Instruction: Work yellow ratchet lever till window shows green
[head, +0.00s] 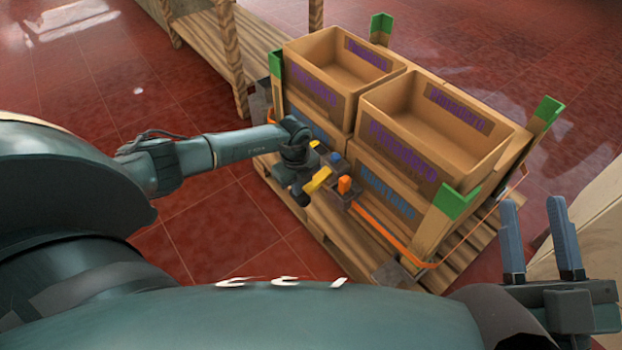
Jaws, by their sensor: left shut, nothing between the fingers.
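The yellow ratchet lever (318,180) sits at the near left side of a strapped crate stack, sticking out from a small dark ratchet body. An orange part (344,185) and a small blue part (335,157) are beside it. My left gripper (301,194) is shut and empty, just left of the lever; I cannot tell whether they touch. The indicator window and its colour cannot be made out. My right gripper (537,205) is open and empty at the lower right, its fingers pointing up, away from the ratchet.
Open wooden crates (411,147) are stacked on a pallet (335,226), with green corner guards (457,201) and an orange strap (395,246) around them. A wooden bench (247,42) stands behind at left. A pale block (590,225) is at right. Red tiled floor is clear at left.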

